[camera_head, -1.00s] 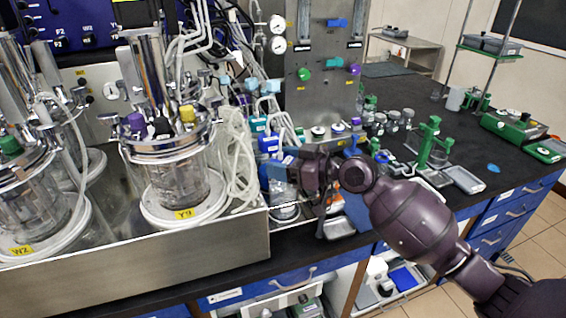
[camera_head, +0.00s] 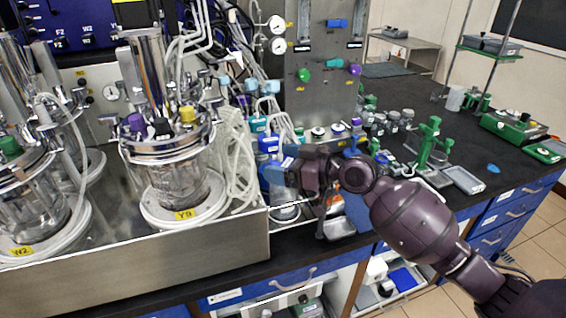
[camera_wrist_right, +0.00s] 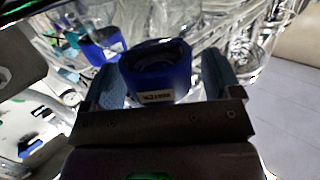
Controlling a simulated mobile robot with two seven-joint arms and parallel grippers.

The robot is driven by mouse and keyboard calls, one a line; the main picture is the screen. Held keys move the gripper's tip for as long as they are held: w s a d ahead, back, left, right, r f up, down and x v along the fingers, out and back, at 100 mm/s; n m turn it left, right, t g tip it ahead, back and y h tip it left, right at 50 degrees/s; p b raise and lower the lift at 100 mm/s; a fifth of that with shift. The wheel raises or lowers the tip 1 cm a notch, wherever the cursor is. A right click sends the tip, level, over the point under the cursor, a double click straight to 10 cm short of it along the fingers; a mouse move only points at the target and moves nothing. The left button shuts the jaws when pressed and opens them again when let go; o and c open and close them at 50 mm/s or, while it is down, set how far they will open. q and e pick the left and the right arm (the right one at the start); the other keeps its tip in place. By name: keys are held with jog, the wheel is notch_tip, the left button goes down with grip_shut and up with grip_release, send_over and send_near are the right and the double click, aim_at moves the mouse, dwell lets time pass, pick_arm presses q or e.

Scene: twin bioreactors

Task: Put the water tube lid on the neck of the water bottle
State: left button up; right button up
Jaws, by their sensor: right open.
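My right gripper (camera_head: 284,166) is at the bottles right of the steel tray. In the right wrist view its two pale blue finger pads (camera_wrist_right: 162,82) stand apart, on either side of a dark blue lid (camera_wrist_right: 157,88) with a small white label. The label is too blurred to read for certain. The lid's top shows a dark round recess. In the head view the gripper covers most of this lid. A clear bottle (camera_head: 285,212) shows below the gripper; I cannot tell whether the lid sits on its neck. My left gripper is not in view.
Another blue lid (camera_head: 268,143) stands just behind the gripper, among white tubing (camera_head: 238,165). The glass vessel marked Y9 (camera_head: 170,185) stands left, inside the steel tray (camera_head: 150,265). Green stands (camera_head: 428,145) and small jars are right. The black bench (camera_head: 500,185) has free room at right.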

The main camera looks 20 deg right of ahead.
jog(key=b+v, duration=0.2)
jog(key=v, duration=1)
notch_tip(320, 180, down, 11)
jog(key=s+d+m+t+h, duration=0.1)
jog(key=d+m+t+h, duration=0.1)
jog(key=m+h, duration=0.1)
jog(key=s+f+m+h, duration=0.2)
jog(key=s+f+h, duration=0.2)
jog(key=s+f, duration=0.5)
jog(key=s+f+m+g+h, duration=0.1)
jog(key=s+f+m+h, duration=0.2)
jog(key=f, duration=1.1)
jog(key=s+h, duration=0.2)
jog(key=s, duration=0.3)
jog(key=shift+s+f, duration=0.3)
jog(key=shift+s, duration=0.1)
